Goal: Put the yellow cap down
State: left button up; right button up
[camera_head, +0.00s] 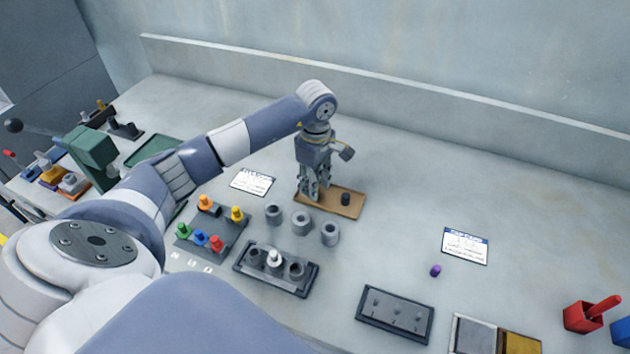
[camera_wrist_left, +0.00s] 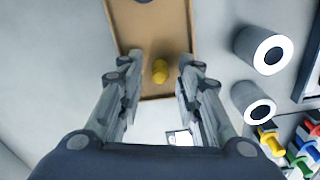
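The yellow cap (camera_wrist_left: 160,71) is on the tan tray (camera_wrist_left: 119,25), between my left gripper's fingers in the left wrist view. There is a gap on both sides of it, so neither finger touches it. My left gripper (camera_head: 313,194) points down over the left end of the tan tray (camera_head: 333,208) in the head view, where its fingers hide the cap. The gripper (camera_wrist_left: 157,70) is open. A dark cylinder (camera_head: 345,199) stands farther right on the tray. My right gripper is not in view.
Several grey cylinders (camera_head: 301,222) stand in front of the tray. A rack of coloured pegs (camera_head: 187,241) and a dark holder (camera_head: 263,282) are nearer. A purple piece (camera_head: 435,271) lies at right. The table behind the tray is clear.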

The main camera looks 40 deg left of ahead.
pick_arm(q)
jog(key=shift+r, duration=0.1)
jog(key=shift+r+p, duration=0.2)
jog(key=shift+p, duration=0.1)
notch_tip(320, 180, up, 12)
jog(key=b, duration=0.3)
jog(key=shift+f, duration=0.15)
dwell(0.4)
